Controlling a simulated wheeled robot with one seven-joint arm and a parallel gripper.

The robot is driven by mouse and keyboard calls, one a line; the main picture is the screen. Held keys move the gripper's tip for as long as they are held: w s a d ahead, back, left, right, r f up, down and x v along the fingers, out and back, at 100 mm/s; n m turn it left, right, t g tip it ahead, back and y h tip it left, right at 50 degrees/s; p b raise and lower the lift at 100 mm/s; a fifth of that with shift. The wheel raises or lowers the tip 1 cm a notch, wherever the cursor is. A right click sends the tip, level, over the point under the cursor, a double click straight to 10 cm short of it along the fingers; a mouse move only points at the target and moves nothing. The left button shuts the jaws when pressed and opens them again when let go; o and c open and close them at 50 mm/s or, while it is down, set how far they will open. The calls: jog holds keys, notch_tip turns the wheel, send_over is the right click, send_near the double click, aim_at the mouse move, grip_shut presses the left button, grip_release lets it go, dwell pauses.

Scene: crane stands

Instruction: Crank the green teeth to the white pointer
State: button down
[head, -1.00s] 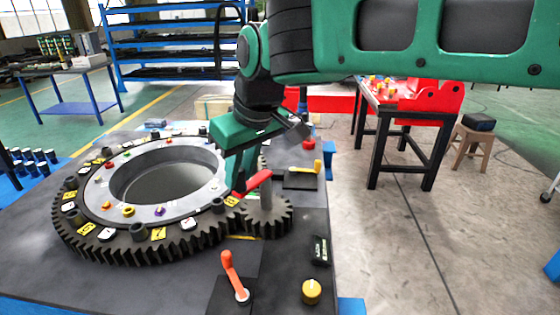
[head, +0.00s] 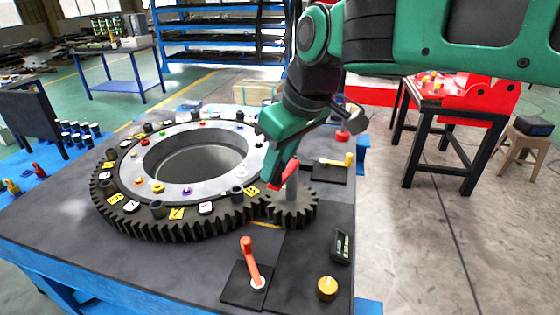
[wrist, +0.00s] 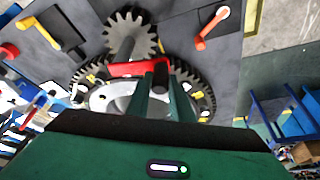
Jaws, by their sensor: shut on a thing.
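The large dark gear ring (head: 160,232) lies flat on the bench, with yellow and white tags and dark pegs on its top. It meshes with a small grey pinion (head: 293,213) at its right, also in the wrist view (wrist: 128,32). A red crank arm (head: 290,171) sits on the pinion's post; it crosses in front of my fingers in the wrist view (wrist: 125,69). My gripper (head: 274,178) is shut at the crank's outer end, around a dark grip (wrist: 160,75). I cannot make out green teeth or a white pointer.
An orange lever (head: 249,262) and a yellow knob (head: 327,288) stand at the front right of the bench. A yellow-handled lever (head: 338,161) and a red knob (head: 342,135) are behind the pinion. A red-topped table (head: 460,112) stands to the right.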

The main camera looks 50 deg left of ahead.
jog(key=shift+w+d, duration=0.1)
jog(key=shift+w, duration=0.1)
jog(key=c, duration=1.6)
grip_release()
jog(key=shift+o, duration=0.2)
jog(key=shift+s, duration=0.1)
jog(key=shift+r, duration=0.1)
jog(key=v, duration=1)
jog(key=shift+r, duration=0.35)
jog(key=shift+d, duration=0.15)
